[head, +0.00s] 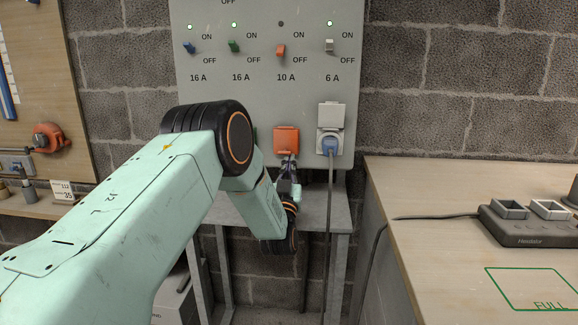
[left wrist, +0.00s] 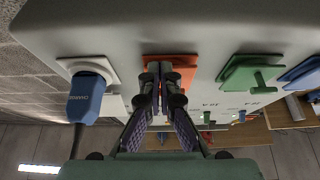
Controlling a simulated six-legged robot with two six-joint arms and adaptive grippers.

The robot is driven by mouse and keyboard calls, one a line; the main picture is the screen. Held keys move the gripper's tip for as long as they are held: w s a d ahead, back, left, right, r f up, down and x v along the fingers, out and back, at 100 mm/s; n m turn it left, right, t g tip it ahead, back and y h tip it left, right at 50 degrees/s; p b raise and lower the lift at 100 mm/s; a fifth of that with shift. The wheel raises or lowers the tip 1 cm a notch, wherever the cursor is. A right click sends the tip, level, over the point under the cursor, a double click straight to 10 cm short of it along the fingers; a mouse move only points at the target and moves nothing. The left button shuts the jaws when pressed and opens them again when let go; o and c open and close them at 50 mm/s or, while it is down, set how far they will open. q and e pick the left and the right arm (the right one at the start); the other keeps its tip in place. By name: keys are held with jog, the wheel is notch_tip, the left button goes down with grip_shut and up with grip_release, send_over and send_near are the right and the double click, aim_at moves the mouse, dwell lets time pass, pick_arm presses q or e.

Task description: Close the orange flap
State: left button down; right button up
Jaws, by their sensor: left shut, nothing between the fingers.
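The orange flap (head: 286,138) is on the grey wall panel, below the 10 A label. It hangs down at the height of the neighbouring white socket, and no orange lid stands up above it. I cannot tell whether it is quite flush. In the left wrist view the orange flap (left wrist: 184,68) is partly hidden behind the fingers. My left gripper (head: 289,166) is at its lower edge, its fingers shut together with nothing between them. The fingertips (left wrist: 160,72) overlap the orange in the left wrist view; contact is unclear. My right gripper is out of view.
A white socket (head: 329,141) with raised lid holds a blue plug (head: 329,147), its cable hanging down right of my gripper. A green flap (left wrist: 245,72) is on the other side. A wooden bench (head: 430,190) stands at right. Switches (head: 280,51) line the panel above.

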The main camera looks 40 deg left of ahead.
pick_arm(q)
jog(key=shift+s, duration=0.1)
jog(key=v, duration=1.2)
jog(key=shift+f, duration=0.1)
jog(key=s+d+f+m+g+h, duration=0.1)
jog(key=d+f+g+h, duration=0.15)
jog(key=f, duration=0.45)
jog(key=d+f+g+h, duration=0.1)
jog(key=f+g+h, duration=0.2)
jog(key=f, duration=0.3)
jog(key=s+d+f+m+g+h+p, duration=0.2)
jog(key=s+d+f+g+h+p, duration=0.15)
jog(key=s+d+f+g, duration=0.5)
jog(key=s+d+m+g+h+p, duration=0.1)
jog(key=s+d+g+p, duration=0.1)
jog(key=s, duration=1.3)
jog(key=s+d+m+g+h+p, duration=0.1)
jog(key=s+d+g+p, duration=0.2)
jog(key=s, duration=1.2)
jog(key=shift+d+r+g+p, duration=0.2)
jog(key=shift+g+p, duration=0.4)
jog(key=shift+p, duration=0.45)
